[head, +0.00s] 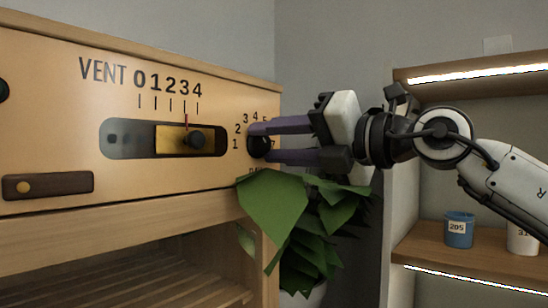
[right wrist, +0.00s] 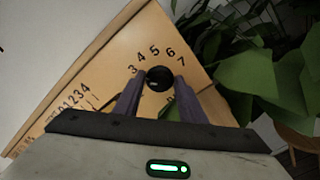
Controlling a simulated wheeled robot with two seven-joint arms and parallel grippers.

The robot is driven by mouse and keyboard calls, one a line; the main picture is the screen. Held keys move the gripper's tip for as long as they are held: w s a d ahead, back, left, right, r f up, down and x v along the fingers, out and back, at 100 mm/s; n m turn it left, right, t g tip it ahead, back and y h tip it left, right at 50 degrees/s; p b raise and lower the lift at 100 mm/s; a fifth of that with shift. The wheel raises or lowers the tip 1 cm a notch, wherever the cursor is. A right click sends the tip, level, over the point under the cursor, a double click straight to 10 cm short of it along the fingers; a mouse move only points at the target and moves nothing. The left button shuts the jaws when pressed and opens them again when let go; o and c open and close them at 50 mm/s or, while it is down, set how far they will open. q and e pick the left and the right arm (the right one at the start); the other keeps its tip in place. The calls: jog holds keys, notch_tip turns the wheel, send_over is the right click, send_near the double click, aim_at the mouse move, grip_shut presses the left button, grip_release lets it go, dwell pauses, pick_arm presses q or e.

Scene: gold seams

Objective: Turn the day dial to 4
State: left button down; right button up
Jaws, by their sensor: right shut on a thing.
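The day dial (head: 259,146) is a black round knob at the right end of the wooden panel, ringed by printed numbers. It also shows in the right wrist view (right wrist: 159,78), with 3, 4, 5, 6 and 7 readable around it. My right gripper (head: 262,143) has its two purple fingers on either side of the dial and is shut on it; the fingers show in the right wrist view (right wrist: 158,92) too. Which number the dial points at cannot be told. My left gripper is not in view.
A vent slider (head: 194,140) with a red pointer near 3 sits left of the dial. A leafy plant (head: 290,215) hangs close below my right gripper. A shelf (head: 440,242) at right holds a blue cup (head: 459,232) marked 205 and a white cup (head: 522,240).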

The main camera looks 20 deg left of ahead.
jog(key=shift+f+m, duration=0.15)
jog(key=shift+m, duration=0.45)
jog(key=shift+m+b, duration=0.85)
jog(key=shift+m, duration=0.05)
jog(key=shift+m+b, duration=0.45)
jog(key=shift+m, duration=0.35)
jog(key=shift+m+b, duration=0.55)
jog(key=shift+m, duration=1.05)
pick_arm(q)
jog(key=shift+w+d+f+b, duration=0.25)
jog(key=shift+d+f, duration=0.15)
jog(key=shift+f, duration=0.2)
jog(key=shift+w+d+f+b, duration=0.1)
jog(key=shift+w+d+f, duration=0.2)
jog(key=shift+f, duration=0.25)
pick_arm(e)
jog(key=shift+w+m, duration=0.1)
jog(key=shift+m, duration=0.2)
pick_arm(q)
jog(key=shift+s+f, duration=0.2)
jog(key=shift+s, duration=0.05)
